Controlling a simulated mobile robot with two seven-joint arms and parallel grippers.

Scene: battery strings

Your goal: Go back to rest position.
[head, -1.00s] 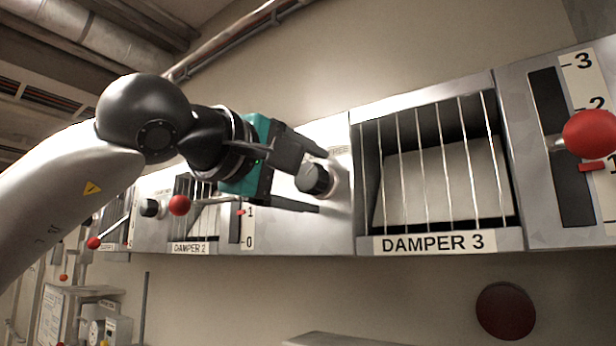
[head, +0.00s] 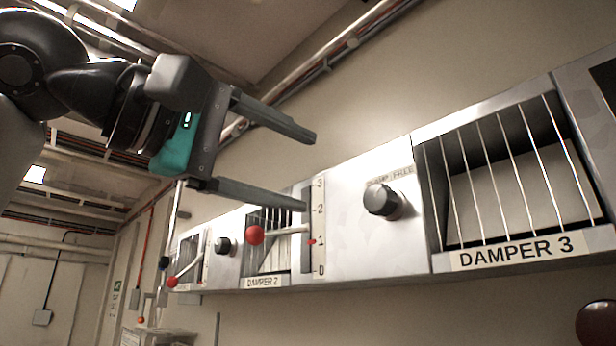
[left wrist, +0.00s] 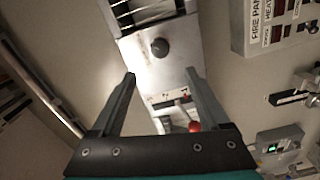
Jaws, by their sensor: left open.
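My left gripper (head: 308,171) is open and empty in the upper left of the head view. Its fingers point right, in front of the panel and apart from the black clamp knob (head: 384,200). The left wrist view also shows the open left gripper (left wrist: 162,80), with nothing between the fingers; the knob (left wrist: 159,47) shows beyond them. My right gripper is not in view.
The wall panel holds the barred DAMPER 3 window (head: 510,175) and the DAMPER 2 window (head: 268,255). A red-ball lever (head: 255,235) sticks out beside a scale. Another red ball (head: 172,281) is further left. Open air lies below the gripper.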

